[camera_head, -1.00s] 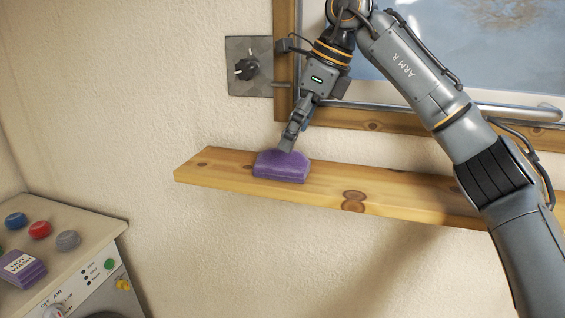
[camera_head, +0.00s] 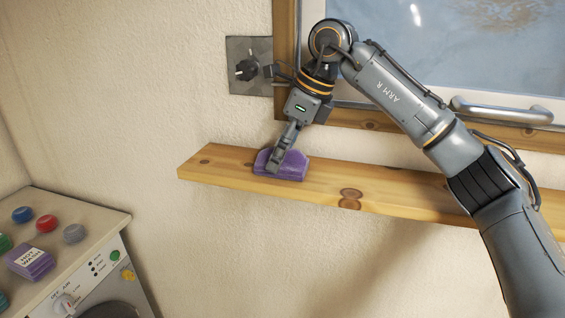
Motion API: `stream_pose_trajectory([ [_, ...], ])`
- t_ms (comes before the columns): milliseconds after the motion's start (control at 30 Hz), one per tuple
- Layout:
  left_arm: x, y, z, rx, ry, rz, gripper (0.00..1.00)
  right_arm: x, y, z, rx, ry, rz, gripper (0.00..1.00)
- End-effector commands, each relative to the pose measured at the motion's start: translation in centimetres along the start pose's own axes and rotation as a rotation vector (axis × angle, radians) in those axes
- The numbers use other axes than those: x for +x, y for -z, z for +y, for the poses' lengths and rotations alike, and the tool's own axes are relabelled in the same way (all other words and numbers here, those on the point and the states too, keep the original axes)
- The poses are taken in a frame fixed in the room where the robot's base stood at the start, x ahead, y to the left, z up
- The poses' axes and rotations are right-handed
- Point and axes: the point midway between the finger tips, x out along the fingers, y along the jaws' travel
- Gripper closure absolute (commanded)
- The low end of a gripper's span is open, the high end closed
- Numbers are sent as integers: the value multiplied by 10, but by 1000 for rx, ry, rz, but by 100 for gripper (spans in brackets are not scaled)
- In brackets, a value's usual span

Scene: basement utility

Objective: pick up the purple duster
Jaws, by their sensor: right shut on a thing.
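The purple duster (camera_head: 293,167) is a block-shaped pad lying on the wooden shelf (camera_head: 235,175), towards its left end. My right gripper (camera_head: 274,163) reaches down from above with its fingers at the duster and is shut on it. The fingers cover part of the duster's top and front. The duster appears to rest on the shelf; I cannot tell whether it is lifted at all. My left gripper is not in view.
A window with a wooden frame and metal handle (camera_head: 502,111) is behind my right arm. A dial plate (camera_head: 247,66) is on the wall left of it. At lower left, a machine (camera_head: 85,222) carries coloured knobs and a purple "HOT WASH" block (camera_head: 30,262).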

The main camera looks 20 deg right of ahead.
Motion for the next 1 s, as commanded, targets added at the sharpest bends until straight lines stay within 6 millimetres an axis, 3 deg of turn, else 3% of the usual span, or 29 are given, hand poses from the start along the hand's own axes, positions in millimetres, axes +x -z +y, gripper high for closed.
stream_pose_trajectory([
  [267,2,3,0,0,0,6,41,0,0,0,0,0,1,66],
  [467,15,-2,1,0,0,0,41,-11,-5,0,-1,1,-2,66],
  [567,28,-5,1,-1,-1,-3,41,-25,-11,0,0,2,-4,66],
  [800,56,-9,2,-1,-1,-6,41,-90,-8,41,-4,5,-5,66],
  [1000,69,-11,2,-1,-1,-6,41,-123,10,81,-2,7,-2,66],
])
